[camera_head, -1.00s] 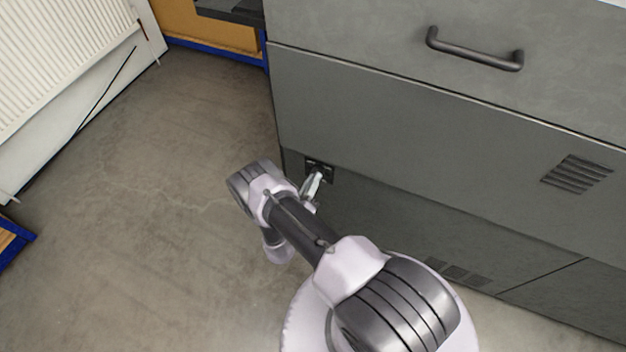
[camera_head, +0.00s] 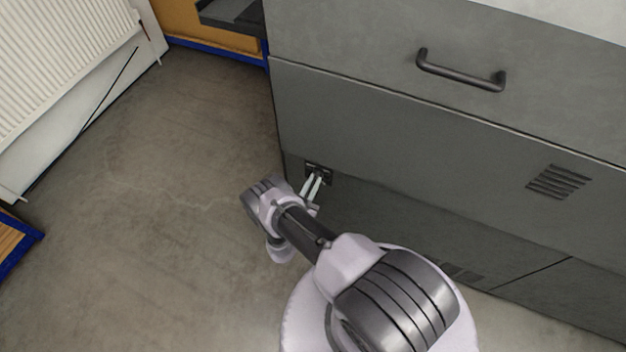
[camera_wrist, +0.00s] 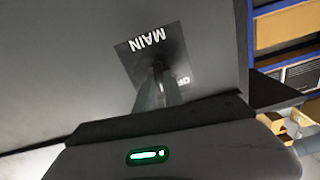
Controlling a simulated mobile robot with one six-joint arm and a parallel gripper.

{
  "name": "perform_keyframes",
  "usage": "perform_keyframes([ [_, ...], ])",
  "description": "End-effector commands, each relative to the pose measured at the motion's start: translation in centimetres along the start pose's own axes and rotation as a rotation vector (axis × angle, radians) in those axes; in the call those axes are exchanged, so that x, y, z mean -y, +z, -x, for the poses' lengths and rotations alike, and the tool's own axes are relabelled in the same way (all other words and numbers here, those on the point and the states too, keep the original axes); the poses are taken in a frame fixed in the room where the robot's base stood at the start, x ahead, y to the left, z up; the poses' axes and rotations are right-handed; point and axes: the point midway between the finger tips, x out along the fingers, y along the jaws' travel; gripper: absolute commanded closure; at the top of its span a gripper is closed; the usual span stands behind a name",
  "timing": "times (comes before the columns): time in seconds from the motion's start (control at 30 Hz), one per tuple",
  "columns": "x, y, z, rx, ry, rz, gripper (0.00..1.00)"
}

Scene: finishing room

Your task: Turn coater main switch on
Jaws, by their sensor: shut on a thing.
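The coater (camera_head: 400,120) is a large grey cabinet on the right of the head view. Its main switch (camera_head: 319,170) sits on a small dark plate low at the cabinet's left edge. In the wrist view the dark switch plate (camera_wrist: 150,55) reads "MAIN", upside down, with a second label partly hidden behind a finger. My gripper (camera_head: 314,181) reaches the plate with its light fingers close together. In the wrist view my gripper's fingers (camera_wrist: 160,75) are shut on the small switch knob, which they mostly hide. The knob's exact angle cannot be made out.
A white radiator (camera_head: 65,70) stands at the left wall. An orange and blue shelf (camera_head: 190,25) is behind the cabinet's left end. Bare concrete floor (camera_head: 150,150) lies open left of my arm. A dark drawer handle (camera_head: 462,72) sticks out above.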

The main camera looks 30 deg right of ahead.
Motion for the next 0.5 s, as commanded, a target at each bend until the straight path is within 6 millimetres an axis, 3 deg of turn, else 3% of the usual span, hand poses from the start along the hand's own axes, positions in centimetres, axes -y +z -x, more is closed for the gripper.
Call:
perform_keyframes([
  [0.5, -0.13, 0.03, 0.04, 0.001, 0.000, -0.451, 1.00],
])
